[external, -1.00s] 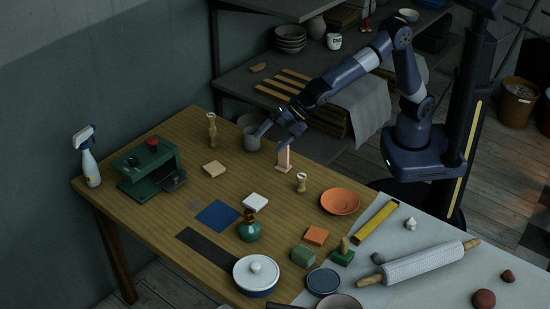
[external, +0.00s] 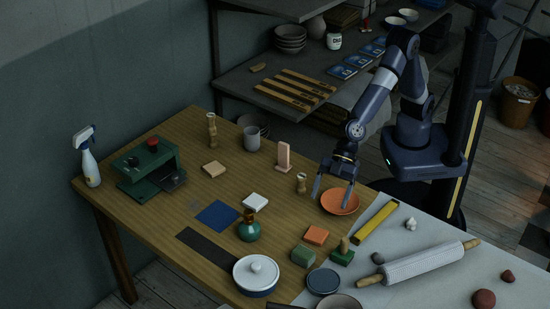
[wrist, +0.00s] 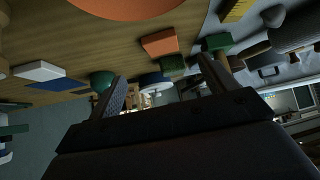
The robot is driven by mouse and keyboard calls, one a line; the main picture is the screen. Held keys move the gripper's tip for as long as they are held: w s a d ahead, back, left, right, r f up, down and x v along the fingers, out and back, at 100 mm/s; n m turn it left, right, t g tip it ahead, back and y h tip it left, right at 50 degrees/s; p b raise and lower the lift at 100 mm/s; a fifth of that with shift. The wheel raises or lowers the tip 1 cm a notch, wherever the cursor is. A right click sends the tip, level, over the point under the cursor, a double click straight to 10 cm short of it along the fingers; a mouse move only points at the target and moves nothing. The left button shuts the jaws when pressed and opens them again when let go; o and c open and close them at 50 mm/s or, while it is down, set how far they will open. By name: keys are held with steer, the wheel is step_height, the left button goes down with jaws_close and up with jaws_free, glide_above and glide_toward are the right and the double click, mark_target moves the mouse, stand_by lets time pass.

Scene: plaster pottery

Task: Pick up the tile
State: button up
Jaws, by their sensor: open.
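Several flat square pieces could be the tile. An orange tile (external: 316,235) lies right of centre on the wooden table, also in the wrist view (wrist: 160,43). A white tile (external: 255,202) lies left of it, also in the wrist view (wrist: 38,71). A beige tile (external: 214,169) lies farther back, and a flat blue square (external: 217,215) lies left of the white one. My gripper (external: 332,196) is open and empty, over or in front of the orange dish (external: 340,208). Its spread fingers (wrist: 163,88) show in the wrist view with nothing between them.
A green vase (external: 249,230), a small wooden piece (external: 301,183), a pink upright stand (external: 284,157) and a lidded white pot (external: 257,272) stand around the tiles. A green block (external: 303,257) lies near the orange tile. A rolling pin (external: 420,264) lies at right.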

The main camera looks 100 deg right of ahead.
mark_target(316, 234)
steer(key=x, duration=0.5)
steer(key=shift+w+a+f+p, duration=0.3)
steer(key=shift+a+p, duration=0.15)
steer(key=shift+a, duration=0.15)
steer(key=shift+p+x, duration=0.5)
steer(key=shift+x, duration=1.55)
steer(key=shift+r, duration=0.1)
steer(key=c, duration=1.1)
steer(key=shift+r, duration=0.1)
